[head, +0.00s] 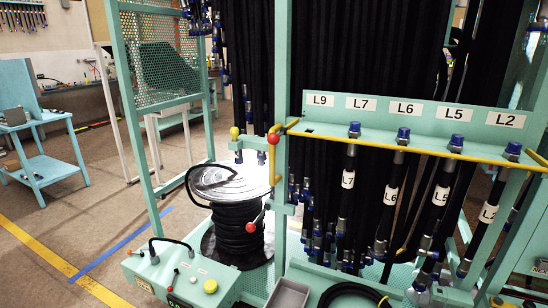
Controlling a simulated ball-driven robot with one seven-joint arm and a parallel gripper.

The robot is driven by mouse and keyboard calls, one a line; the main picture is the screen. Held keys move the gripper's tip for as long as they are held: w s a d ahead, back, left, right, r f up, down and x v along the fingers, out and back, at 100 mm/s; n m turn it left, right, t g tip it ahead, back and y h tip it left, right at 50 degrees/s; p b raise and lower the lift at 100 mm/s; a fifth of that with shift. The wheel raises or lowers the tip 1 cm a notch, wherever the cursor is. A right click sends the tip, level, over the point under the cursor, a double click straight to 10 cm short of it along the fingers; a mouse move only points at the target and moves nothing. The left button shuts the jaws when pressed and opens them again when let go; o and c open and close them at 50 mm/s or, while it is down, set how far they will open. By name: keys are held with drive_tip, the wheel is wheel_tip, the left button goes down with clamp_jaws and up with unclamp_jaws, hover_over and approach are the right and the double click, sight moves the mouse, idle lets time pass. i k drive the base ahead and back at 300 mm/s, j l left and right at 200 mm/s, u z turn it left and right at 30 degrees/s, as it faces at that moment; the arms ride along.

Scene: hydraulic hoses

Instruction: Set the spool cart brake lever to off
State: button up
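A spool wound with black hose (238,232) stands left of centre, under a pale round top flange (228,182). A lever with a red ball knob (250,227) sits at the spool's right side, its pale arm slanting up to the right. It may be the brake lever; I see no label or off mark on it. Another red knob (273,138) sits higher, on the green post by the yellow rail. I cannot tell which knob belongs to the spool cart's brake. My gripper is not in view.
A green control box (180,275) with buttons and a black handle stands in front of the spool. A green rack (400,130) with labelled hanging hoses fills the right. A grey bin (288,293) is at the bottom. Open floor (100,220) lies left, with a green side table (40,150).

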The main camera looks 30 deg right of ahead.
sight(251, 227)
drive_tip(key=i+l, duration=0.75)
drive_tip(key=i, duration=0.15)
drive_tip(key=j+u, duration=0.05)
